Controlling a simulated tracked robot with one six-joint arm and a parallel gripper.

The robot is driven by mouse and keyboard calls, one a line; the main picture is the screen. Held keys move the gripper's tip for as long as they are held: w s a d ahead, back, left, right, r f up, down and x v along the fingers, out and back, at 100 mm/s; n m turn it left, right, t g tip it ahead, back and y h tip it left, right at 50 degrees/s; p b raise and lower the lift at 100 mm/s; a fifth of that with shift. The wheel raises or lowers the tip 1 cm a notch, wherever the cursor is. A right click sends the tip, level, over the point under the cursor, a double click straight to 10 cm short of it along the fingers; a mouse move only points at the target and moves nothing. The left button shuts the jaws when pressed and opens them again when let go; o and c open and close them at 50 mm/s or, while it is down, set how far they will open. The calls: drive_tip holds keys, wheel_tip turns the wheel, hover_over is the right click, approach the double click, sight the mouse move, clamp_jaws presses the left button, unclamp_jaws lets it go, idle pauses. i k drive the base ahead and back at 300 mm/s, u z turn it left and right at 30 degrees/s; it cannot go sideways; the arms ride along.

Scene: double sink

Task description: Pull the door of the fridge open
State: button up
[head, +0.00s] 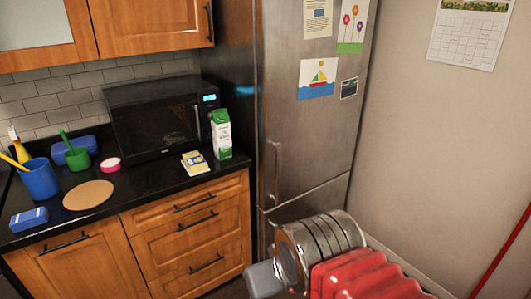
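The fridge (312,130) is a tall, brushed-metal unit in the middle of the head view, right of the counter. Its upper door is shut, with a vertical bar handle (272,172) low on its left side. A seam below the handle separates a lower section, which is partly covered by my arm. My arm shows at the bottom centre as a silver cylinder and red ridged part, in front of the fridge's lower section. No gripper fingers can be made out, and nothing is seen touching the handle.
A black counter (150,198) left of the fridge bears a microwave (155,125), a milk carton (221,134), a blue cup (39,180) and a round board (88,195). Wooden drawers (195,232) are below.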

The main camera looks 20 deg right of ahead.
sight(303, 145)
drive_tip(key=z, duration=0.25)
drive_tip(key=i, duration=1.15)
drive_tip(key=z, duration=0.5)
